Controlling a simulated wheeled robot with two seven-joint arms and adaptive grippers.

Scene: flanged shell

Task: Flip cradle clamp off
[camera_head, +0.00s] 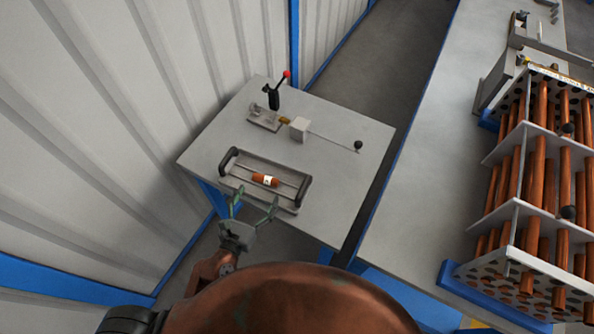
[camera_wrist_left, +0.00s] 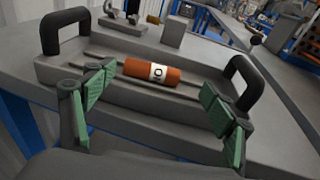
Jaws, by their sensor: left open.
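The cradle clamp (camera_head: 265,117) stands at the back of the small grey table. Its black lever with a red tip (camera_head: 287,74) points up. My left gripper (camera_head: 254,201) is open and empty at the front edge of the table, just before a grey tray with two black handles (camera_head: 305,192). A copper-coloured cylinder with a white label (camera_head: 259,178) lies in the tray. In the left wrist view the green finger pads of my left gripper (camera_wrist_left: 160,110) are spread, with the cylinder (camera_wrist_left: 137,70) beyond them. My right gripper is not in view.
A pale block (camera_head: 299,128) with a thin rod ending in a black knob (camera_head: 358,146) is right of the clamp. A rack of copper tubes (camera_head: 540,190) stands on the long bench at right. A corrugated wall (camera_head: 110,120) borders the table's left.

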